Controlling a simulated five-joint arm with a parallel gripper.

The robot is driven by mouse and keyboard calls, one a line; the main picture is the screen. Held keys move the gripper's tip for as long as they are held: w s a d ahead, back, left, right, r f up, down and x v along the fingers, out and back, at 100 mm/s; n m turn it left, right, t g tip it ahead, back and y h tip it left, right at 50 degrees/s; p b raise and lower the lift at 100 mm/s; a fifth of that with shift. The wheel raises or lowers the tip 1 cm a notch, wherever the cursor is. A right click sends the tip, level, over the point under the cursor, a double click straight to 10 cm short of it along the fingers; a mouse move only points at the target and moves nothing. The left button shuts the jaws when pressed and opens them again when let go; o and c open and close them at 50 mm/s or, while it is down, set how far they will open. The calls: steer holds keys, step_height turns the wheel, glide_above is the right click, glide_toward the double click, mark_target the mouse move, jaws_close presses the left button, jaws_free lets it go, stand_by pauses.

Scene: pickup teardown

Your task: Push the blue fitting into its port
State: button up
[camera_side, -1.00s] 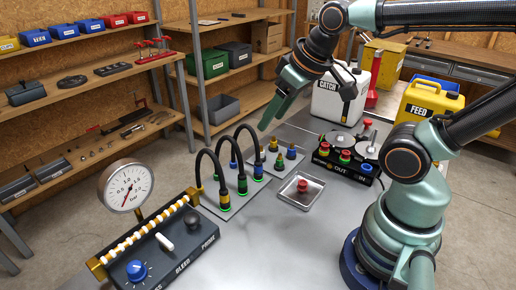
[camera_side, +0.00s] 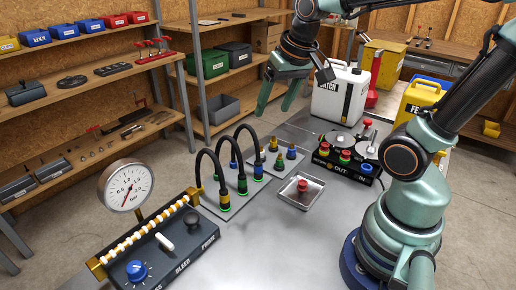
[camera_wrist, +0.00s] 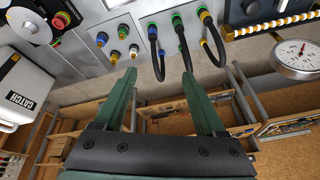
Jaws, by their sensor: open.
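The blue fitting (camera_side: 258,171) stands at the end of the rightmost black hose in the side view, low at the grey port plate (camera_side: 236,203). It also shows in the wrist view (camera_wrist: 152,30), beyond my fingertips. Whether it is fully seated I cannot tell. A green fitting (camera_side: 242,184) and a yellow fitting (camera_side: 224,198) stand beside it on their own arched hoses. My gripper (camera_side: 277,108) is open and empty, up above and behind the plates, apart from the fittings. The wrist view shows its two green fingers (camera_wrist: 160,76) spread wide.
A small plate (camera_side: 295,160) with several coloured plugs lies behind the hoses. A metal tray (camera_side: 312,196) holds a red knob. A pump unit (camera_side: 345,166) and a white CATCH jug (camera_side: 340,97) stand to the right. A gauge (camera_side: 126,186) and bleed panel are at front left.

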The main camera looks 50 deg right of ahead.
steer(key=w+d+f+m+g, duration=0.3)
steer(key=w+d+f+m, duration=0.1)
steer(key=d+m, duration=0.5)
steer(key=m+g, duration=0.1)
steer(key=m, duration=0.3)
glide_above(292, 144)
step_height(292, 144, down, 6)
steer(key=shift+y, duration=0.3)
step_height(292, 144, down, 12)
steer(key=shift+d, duration=0.15)
jaws_close()
